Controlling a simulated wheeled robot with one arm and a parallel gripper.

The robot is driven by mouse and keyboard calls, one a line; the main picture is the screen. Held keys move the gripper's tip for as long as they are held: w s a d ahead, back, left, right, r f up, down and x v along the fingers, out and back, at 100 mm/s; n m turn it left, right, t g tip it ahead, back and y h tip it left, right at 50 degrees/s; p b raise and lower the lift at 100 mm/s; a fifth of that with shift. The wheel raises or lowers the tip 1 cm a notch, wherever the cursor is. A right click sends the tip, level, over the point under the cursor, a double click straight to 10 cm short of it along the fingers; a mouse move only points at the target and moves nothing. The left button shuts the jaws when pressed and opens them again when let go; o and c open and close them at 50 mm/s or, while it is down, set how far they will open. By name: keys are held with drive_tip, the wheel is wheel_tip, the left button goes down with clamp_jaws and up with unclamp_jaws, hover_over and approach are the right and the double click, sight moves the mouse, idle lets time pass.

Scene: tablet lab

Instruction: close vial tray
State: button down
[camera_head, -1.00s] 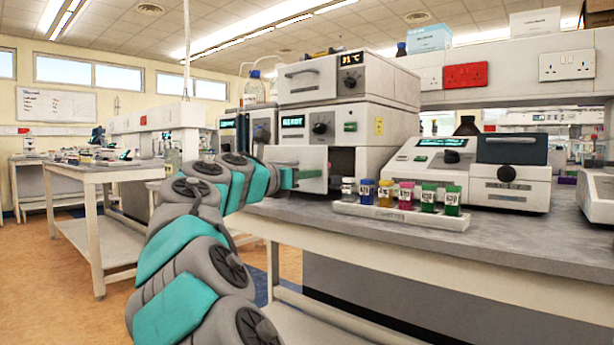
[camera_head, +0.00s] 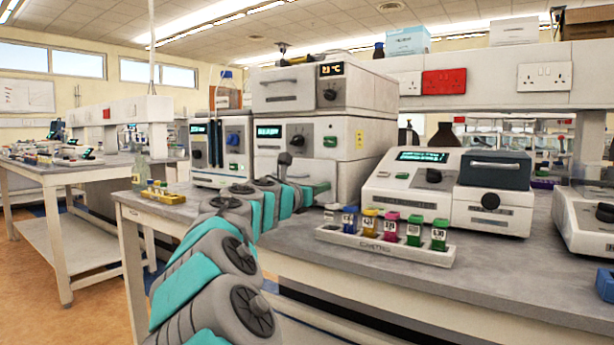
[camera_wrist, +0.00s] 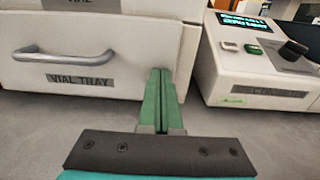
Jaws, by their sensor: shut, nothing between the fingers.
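The vial tray (camera_wrist: 125,88) is a pale drawer front with a grey bar handle (camera_wrist: 65,55) and a "VIAL TRAY" label. It fills the left and middle of the wrist view, in the lower part of a white instrument (camera_head: 345,140). My gripper (camera_wrist: 163,72) has its green fingers shut and empty. They point at the drawer's right side, right of the handle and label. Whether the fingertips touch the front is unclear. In the head view my gripper (camera_head: 325,187) is low at the instrument's front.
A rack (camera_head: 385,246) of several coloured vials stands on the bench close to the right of my arm. A centrifuge-like unit (camera_head: 450,190) stands behind it. A small yellow rack (camera_head: 163,195) lies at the bench's left end.

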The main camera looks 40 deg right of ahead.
drive_tip(key=shift+w+d+r, duration=0.1)
drive_tip(key=shift+d+r, duration=0.05)
drive_tip(key=shift+d, duration=0.15)
drive_tip(key=shift+r, duration=0.1)
drive_tip(key=shift+a, duration=0.15)
drive_tip(key=shift+a+p, duration=0.15)
drive_tip(key=shift+p, duration=0.25)
drive_tip(key=v, duration=1.3)
drive_tip(key=shift+a+p, duration=0.35)
drive_tip(key=shift+f, duration=0.25)
